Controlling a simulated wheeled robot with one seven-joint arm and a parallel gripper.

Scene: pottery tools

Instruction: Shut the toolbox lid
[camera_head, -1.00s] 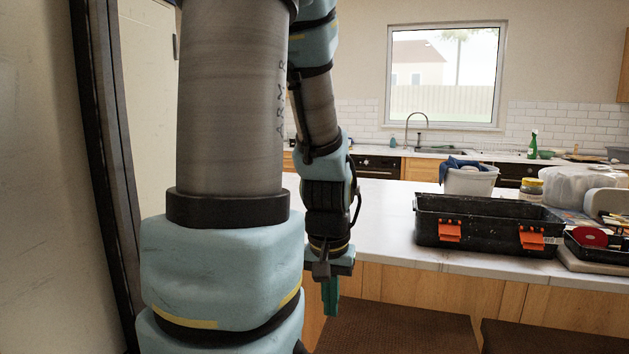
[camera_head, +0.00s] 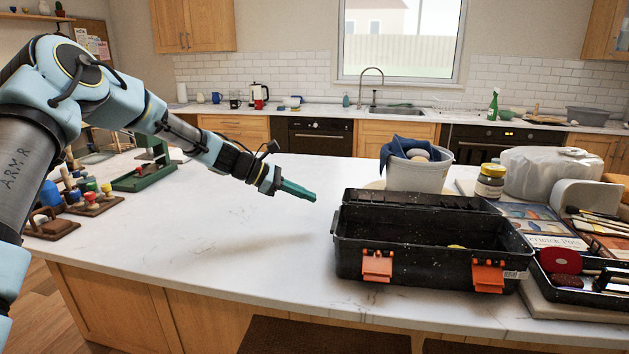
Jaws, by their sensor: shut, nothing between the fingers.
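The toolbox (camera_head: 400,256) is a black, paint-flecked box with two orange latches on its front. It stands open-topped at the front edge of the counter, right of centre. A black panel (camera_head: 412,199) along its back edge looks like the lid, folded back; how far it leans is hard to tell. A small yellow item (camera_head: 456,247) shows inside; most of the interior is hidden. My gripper (camera_head: 313,197) has teal fingers, shut and empty. It appears to the left of the toolbox, above the white countertop, pointing right, apart from the box.
A white bucket with a blue cloth (camera_head: 417,175) and a yellow-lidded jar (camera_head: 490,182) stand behind the toolbox. A black tray with a red disc (camera_head: 561,261) lies close on its right. A green-based stand (camera_head: 144,178) and small pots are at left. The counter's middle (camera_head: 250,235) is clear.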

